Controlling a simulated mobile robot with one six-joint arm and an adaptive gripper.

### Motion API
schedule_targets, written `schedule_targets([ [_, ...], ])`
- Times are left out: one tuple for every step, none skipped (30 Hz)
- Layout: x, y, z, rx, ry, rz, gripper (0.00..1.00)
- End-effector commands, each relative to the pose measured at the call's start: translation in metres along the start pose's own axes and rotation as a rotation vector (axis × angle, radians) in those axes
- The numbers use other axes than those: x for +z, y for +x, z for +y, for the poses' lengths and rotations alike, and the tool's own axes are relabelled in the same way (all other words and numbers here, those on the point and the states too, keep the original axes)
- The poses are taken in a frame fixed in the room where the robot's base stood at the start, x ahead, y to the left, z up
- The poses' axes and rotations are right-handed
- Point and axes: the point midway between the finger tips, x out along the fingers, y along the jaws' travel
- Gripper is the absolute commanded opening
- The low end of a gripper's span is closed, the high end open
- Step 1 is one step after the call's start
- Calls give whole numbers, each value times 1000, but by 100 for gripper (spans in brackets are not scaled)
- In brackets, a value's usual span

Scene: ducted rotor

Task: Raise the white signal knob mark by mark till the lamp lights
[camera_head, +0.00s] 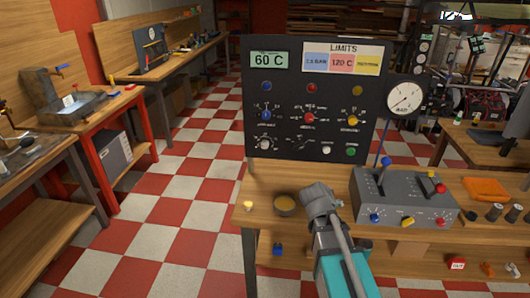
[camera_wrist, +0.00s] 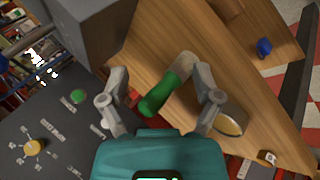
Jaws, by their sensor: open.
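The black panel (camera_head: 257,105) stands upright at the back of the bench. Its lower row has a round white piece (camera_head: 265,143) at left, a small marked dial (camera_head: 301,145), a white knob (camera_head: 327,149) and a green round piece (camera_head: 350,152). I cannot read which white piece is the signal knob, nor which lamp goes with it. My gripper (camera_head: 318,192) is in front of and below the panel; in the wrist view its fingers (camera_wrist: 163,100) are spread. A green piece with a beige end (camera_wrist: 160,93) shows between them, apparently beyond, not gripped.
A grey control box (camera_head: 405,203) with levers stands on the bench (camera_head: 305,174) right of my gripper. A bowl (camera_head: 285,205) and a small yellow-topped piece (camera_head: 248,206) are to its left. A round gauge (camera_head: 404,98) is at the panel's right edge. Checkered floor is clear at left.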

Motion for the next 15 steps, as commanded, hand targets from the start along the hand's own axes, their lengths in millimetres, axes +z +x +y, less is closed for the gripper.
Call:
schedule_targets([
  [-19,5,-1,61,-71,35,82],
  [-29,5,1,101,-117,55,82],
  [-42,4,3,154,-178,81,82],
  [-52,3,4,194,-224,100,82],
  [-63,1,5,235,-271,119,82],
  [-77,-2,5,288,-334,143,82],
  [-88,-4,5,329,-383,160,82],
  [-98,-7,4,370,-431,177,82],
  [-113,-12,3,423,-495,200,82],
  [-124,-16,1,464,-544,216,82],
  [-135,-20,-1,506,-595,231,82],
  [-150,-25,-4,560,-660,251,82],
  [-161,-30,-8,602,-709,266,82],
  [-172,-35,-12,644,-761,280,82],
  [-186,-42,-17,699,-827,297,82],
])
